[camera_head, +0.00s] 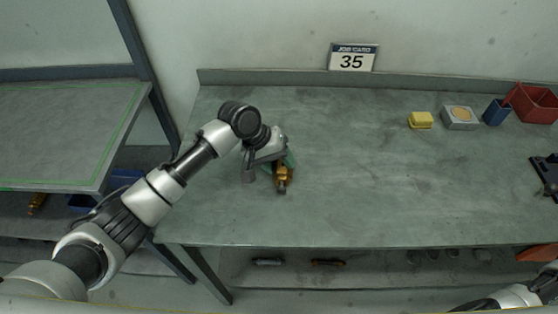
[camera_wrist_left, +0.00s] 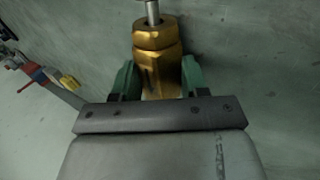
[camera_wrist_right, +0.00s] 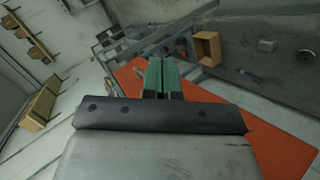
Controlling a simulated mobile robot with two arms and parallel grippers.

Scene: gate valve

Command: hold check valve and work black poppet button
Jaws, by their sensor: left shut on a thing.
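The check valve (camera_head: 282,179) is a brass-coloured body on the left part of the workbench. In the left wrist view the brass valve (camera_wrist_left: 157,52) has a hex section and a silver stem at its far end. My left gripper (camera_head: 280,160) is shut on the valve, with a green finger on each side of its body; the same fingers show in the left wrist view (camera_wrist_left: 158,80). No black poppet button can be made out. My right gripper (camera_wrist_right: 163,76) shows in the right wrist view with its green fingers together and nothing between them, away from the valve.
The grey-green workbench (camera_head: 370,190) is mostly clear in the middle. A yellow block (camera_head: 421,120), a grey box (camera_head: 459,117), a blue cup (camera_head: 496,112) and a red bin (camera_head: 534,103) stand at the back right. A second table (camera_head: 60,130) is at left.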

